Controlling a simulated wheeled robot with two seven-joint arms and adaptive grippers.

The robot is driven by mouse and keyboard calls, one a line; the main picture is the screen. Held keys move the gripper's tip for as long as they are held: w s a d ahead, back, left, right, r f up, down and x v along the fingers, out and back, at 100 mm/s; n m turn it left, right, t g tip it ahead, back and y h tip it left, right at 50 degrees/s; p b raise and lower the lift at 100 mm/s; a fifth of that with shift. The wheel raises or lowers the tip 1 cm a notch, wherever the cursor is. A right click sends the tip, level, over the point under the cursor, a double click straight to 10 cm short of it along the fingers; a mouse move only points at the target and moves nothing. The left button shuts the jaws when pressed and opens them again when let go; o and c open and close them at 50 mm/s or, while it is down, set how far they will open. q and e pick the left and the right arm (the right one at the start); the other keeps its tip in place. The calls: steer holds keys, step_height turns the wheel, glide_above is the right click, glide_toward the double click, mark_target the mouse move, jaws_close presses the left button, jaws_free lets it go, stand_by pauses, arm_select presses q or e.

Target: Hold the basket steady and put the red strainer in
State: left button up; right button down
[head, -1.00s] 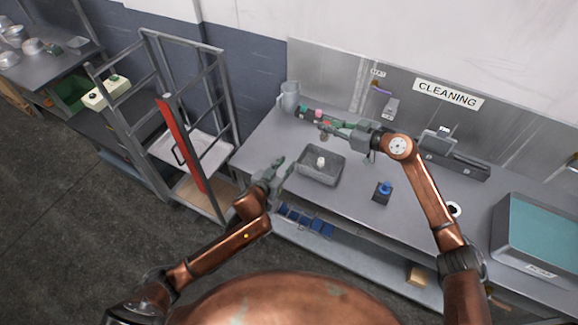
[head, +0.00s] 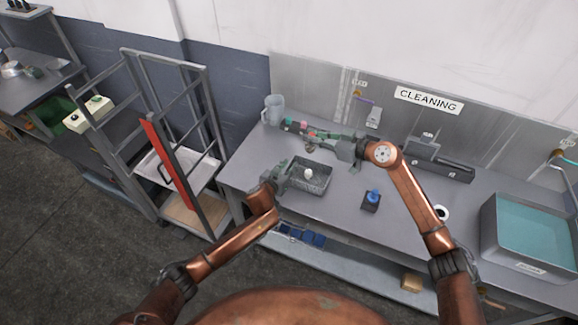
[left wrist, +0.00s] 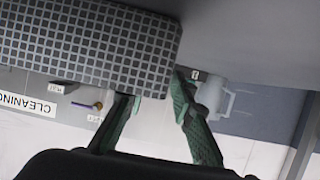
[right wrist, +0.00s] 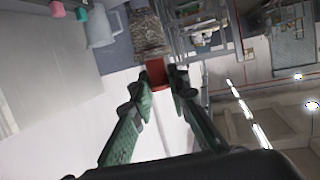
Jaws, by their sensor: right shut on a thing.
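The grey mesh basket (head: 318,188) stands on the steel counter with a small white object (head: 308,173) inside. My left gripper (head: 284,168) is at its left end. In the left wrist view, the basket's gridded side (left wrist: 90,42) fills the upper left. The left fingers (left wrist: 152,98) are apart; one tip is partly hidden by the basket, the other is just past its end. My right gripper (head: 318,136) is above the counter behind the basket, shut on the red strainer. In the right wrist view, its red part (right wrist: 155,72) is at the fingertips, with its mesh (right wrist: 148,35) beyond.
A grey jug (head: 273,110) and small pink and green items (head: 303,125) stand at the back left. A blue-topped item (head: 372,197) is right of the basket. A teal-filled sink (head: 530,230) is at the far right. A metal rack (head: 205,90) stands left of the counter.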

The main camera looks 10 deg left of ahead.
arm_select(q)
steer(key=shift+c, duration=0.2)
jaws_close()
stand_by(0.4)
arm_select(e)
step_height(320, 180, down, 11)
steer(key=s, duration=0.2)
steer(key=shift+a+r, duration=0.15)
steer(key=shift+a, duration=0.15)
